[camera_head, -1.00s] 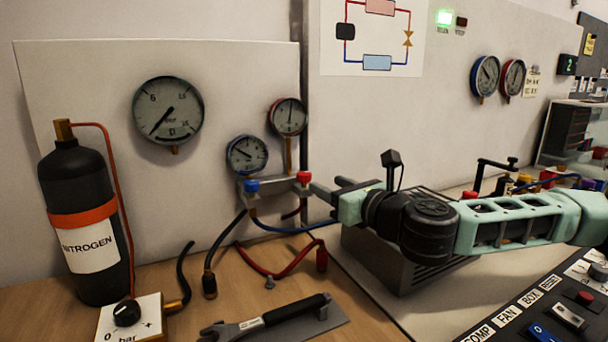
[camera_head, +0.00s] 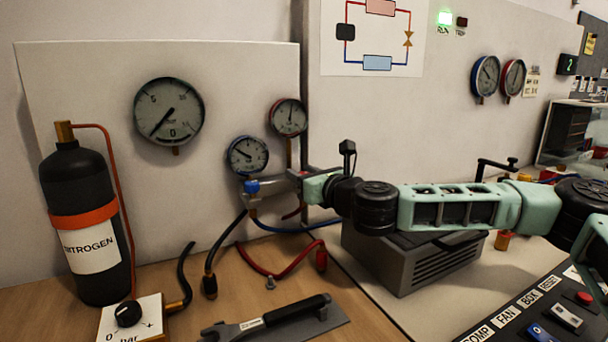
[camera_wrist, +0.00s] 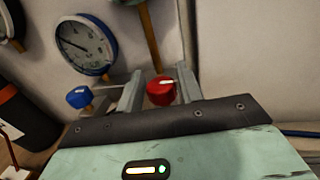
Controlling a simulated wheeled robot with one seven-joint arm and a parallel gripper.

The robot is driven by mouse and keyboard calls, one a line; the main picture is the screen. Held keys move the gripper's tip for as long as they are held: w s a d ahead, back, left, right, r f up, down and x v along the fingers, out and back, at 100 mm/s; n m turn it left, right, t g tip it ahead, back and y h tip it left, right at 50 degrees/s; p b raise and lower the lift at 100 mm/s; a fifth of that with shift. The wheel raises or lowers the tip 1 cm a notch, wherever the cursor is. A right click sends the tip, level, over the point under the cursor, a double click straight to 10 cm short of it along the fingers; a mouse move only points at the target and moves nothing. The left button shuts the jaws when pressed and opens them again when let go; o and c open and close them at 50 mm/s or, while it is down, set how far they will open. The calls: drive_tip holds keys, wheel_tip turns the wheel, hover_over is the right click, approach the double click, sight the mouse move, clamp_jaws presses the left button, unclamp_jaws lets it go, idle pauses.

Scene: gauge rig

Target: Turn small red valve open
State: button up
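The small red valve (camera_wrist: 160,91) is a round red knob with a white mark on its top. In the wrist view it sits between the two grey fingers of my gripper (camera_wrist: 160,92), one finger on each side. A narrow gap seems to show beside the knob, so the fingers look open around it, not clamped. In the head view my gripper (camera_head: 297,177) is at the manifold (camera_head: 265,198) and hides the red knob. The blue valve (camera_head: 251,187) is to the left, outside the fingers; it also shows in the wrist view (camera_wrist: 80,97).
Two gauges, blue-rimmed (camera_head: 247,155) and red-rimmed (camera_head: 288,117), stand just above the manifold. Blue (camera_head: 290,230) and red (camera_head: 270,272) hoses hang below it. A grey vented box (camera_head: 420,262) lies under my arm. A wrench (camera_head: 265,318) lies on the bench in front.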

drive_tip(key=c, duration=0.5)
